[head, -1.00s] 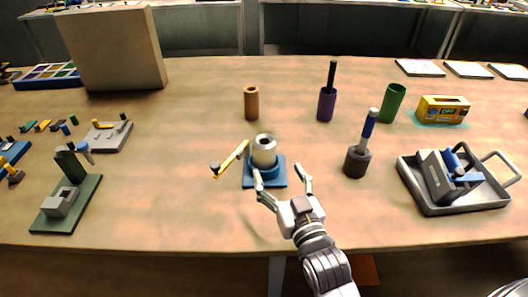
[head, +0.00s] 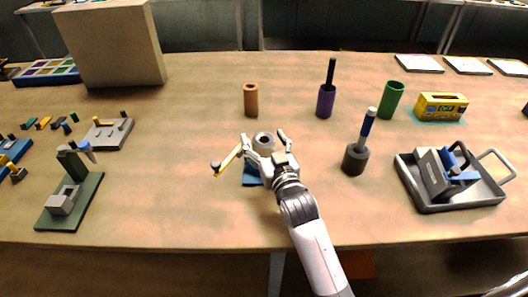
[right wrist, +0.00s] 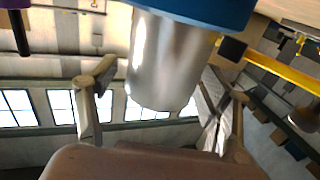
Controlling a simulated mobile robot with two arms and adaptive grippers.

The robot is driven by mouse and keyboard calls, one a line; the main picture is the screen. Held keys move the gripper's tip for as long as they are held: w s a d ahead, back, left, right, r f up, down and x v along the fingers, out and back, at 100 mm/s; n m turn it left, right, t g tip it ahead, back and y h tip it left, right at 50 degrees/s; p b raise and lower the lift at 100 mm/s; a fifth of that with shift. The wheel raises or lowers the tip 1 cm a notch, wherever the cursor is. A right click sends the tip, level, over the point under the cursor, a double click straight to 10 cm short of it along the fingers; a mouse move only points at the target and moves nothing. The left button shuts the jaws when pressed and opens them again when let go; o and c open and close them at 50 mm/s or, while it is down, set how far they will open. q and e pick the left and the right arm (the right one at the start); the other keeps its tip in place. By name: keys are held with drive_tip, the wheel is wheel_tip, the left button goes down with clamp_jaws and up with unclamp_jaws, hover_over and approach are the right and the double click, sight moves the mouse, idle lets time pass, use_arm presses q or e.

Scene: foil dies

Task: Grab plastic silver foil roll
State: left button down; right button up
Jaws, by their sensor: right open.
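The silver foil roll (head: 263,138) stands upright on a blue stand (head: 252,178) in the middle of the table. My right gripper (head: 265,145) is open at the near side of the roll, with a finger to each side of it. In the right wrist view, which is upside down, the shiny roll (right wrist: 168,60) sits between the spread fingers (right wrist: 160,108), with gaps on both sides. The blue stand (right wrist: 210,12) shows at the top there. My gripper hides part of the stand in the head view. My left gripper is not in view.
A yellow-handled lever (head: 228,160) sticks out left of the stand. A dark pot with a blue-handled tool (head: 355,160) is to the right. A brown cylinder (head: 250,100) and a purple holder (head: 326,102) stand behind. A grey tray (head: 440,207) is farther right.

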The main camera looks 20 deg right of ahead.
drive_tip(key=shift+s, duration=0.1)
drive_tip(key=shift+c, duration=0.5)
drive_tip(key=shift+r, duration=0.1)
drive_tip(key=c, duration=1.3)
